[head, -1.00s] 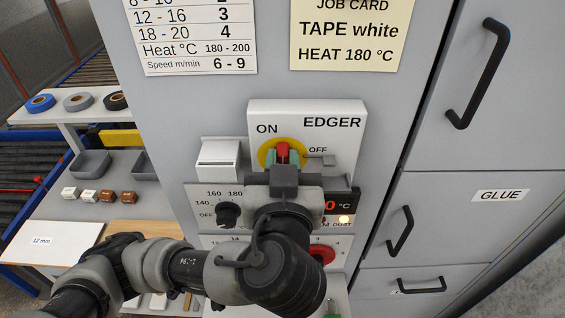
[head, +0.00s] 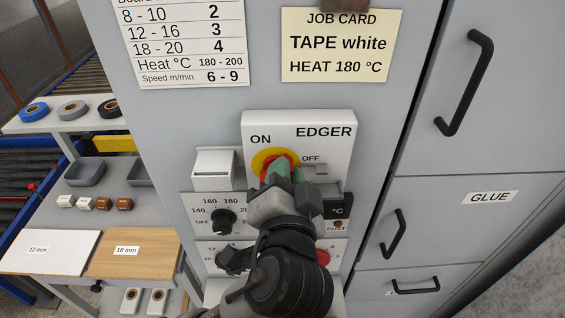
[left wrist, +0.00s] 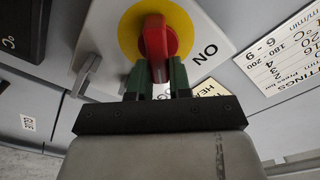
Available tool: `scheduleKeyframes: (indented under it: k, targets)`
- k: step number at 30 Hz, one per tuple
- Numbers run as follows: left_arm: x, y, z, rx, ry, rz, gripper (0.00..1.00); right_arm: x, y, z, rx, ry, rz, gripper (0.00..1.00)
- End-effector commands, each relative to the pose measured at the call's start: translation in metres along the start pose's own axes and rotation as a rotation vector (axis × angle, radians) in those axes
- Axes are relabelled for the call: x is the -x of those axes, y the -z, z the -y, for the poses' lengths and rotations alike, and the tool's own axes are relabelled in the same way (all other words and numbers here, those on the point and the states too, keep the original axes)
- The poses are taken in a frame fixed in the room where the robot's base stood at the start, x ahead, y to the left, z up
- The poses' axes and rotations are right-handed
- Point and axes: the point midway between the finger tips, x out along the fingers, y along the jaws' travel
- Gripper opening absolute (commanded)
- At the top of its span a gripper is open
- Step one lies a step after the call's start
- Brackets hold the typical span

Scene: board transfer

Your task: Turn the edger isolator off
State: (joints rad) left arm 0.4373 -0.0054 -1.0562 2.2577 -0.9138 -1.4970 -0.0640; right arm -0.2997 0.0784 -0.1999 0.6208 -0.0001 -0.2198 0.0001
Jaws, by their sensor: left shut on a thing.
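The edger isolator is a red rotary handle (head: 267,170) on a yellow disc (head: 259,158), on a white plate (head: 330,120) marked ON, OFF and EDGER. My left gripper (head: 281,173) has green fingertips closed on the handle, which partly hide it. In the left wrist view the red handle (left wrist: 158,40) runs down between the two green fingertips (left wrist: 160,78), with the yellow disc (left wrist: 128,32) behind it. The gripper is turned at an angle to the plate in the head view. My right gripper is not in view.
A white box (head: 213,169) sticks out left of the plate. Below are a heat knob (head: 223,218) and a display (head: 338,207) showing no digits. The DUST lamp (head: 338,225) looks dark. Drawers with black handles (head: 465,83) are at right; boards (head: 132,254) lie at left.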

Motion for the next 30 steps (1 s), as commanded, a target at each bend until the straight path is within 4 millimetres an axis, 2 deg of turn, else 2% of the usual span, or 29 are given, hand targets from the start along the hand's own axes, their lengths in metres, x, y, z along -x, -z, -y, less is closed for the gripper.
scheduleKeyframes:
  k: [1, 13, 21, 30]
  targets:
    - [0.000, 0.002, 0.002, -0.046, -0.002, 0.005, 0.00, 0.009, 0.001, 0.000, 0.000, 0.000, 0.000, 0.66]
    - [0.000, 0.000, -0.005, -0.421, -0.001, 0.003, 0.00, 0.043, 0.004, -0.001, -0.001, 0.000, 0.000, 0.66]
    - [0.000, -0.003, -0.010, -0.624, 0.000, 0.001, 0.00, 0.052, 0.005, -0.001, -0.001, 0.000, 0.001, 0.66]
    - [-0.001, -0.005, -0.011, -0.752, 0.002, 0.001, 0.00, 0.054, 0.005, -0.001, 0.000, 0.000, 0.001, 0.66]
